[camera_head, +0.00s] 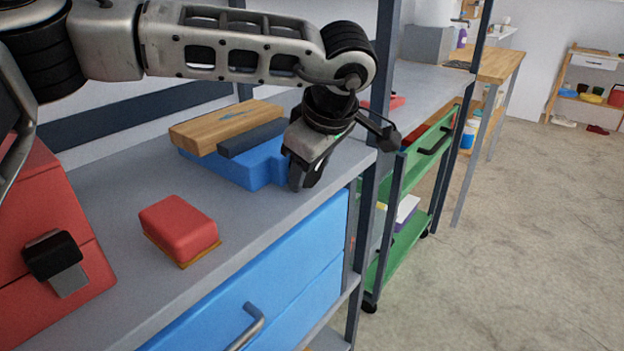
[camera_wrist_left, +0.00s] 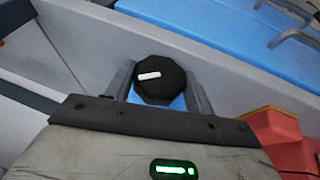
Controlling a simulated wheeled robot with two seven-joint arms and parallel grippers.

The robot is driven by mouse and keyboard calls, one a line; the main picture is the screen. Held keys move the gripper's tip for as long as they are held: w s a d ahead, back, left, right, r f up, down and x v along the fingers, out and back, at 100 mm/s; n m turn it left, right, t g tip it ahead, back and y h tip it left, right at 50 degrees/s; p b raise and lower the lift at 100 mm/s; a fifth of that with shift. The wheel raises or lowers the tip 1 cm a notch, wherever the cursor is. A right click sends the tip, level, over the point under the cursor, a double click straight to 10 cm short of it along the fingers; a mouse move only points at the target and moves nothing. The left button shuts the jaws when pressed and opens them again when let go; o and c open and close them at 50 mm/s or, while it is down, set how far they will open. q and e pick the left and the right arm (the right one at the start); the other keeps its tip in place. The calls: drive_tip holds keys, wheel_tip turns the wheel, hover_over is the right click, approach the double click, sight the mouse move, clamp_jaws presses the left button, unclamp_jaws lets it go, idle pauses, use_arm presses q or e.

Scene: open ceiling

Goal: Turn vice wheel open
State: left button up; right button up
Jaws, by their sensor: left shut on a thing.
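A blue vice (camera_head: 232,169) sits on the grey workbench top, with a wooden block (camera_head: 222,125) and a dark grey jaw plate (camera_head: 252,138) on top. My left gripper (camera_head: 300,178) points down at the vice's right end, near the bench's front edge. In the left wrist view a black, many-sided vice wheel (camera_wrist_left: 160,79) with a white mark lies between the fingers of my left gripper (camera_wrist_left: 158,88), which is shut on it. In the head view the gripper hides the wheel. My right gripper is in neither view.
A red block (camera_head: 179,226) on a yellowish base sits on the bench left of the vice. A red toolbox (camera_head: 40,230) stands at the far left. Blue drawers (camera_head: 290,262) with a handle lie below the bench edge. A green cart (camera_head: 392,250) stands at right; open floor lies beyond.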

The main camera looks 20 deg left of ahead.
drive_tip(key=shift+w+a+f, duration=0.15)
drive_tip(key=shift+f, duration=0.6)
use_arm(q)
drive_tip(key=o, duration=1)
drive_tip(key=shift+c, duration=0.2)
drive_tip(key=p+v, duration=0.1)
drive_tip(key=v, duration=1.5)
drive_tip(key=shift+s, duration=0.3)
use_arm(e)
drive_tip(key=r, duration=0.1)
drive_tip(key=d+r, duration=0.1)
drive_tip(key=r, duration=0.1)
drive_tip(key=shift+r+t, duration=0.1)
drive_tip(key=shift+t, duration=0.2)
use_arm(q)
drive_tip(key=shift+p, duration=0.3)
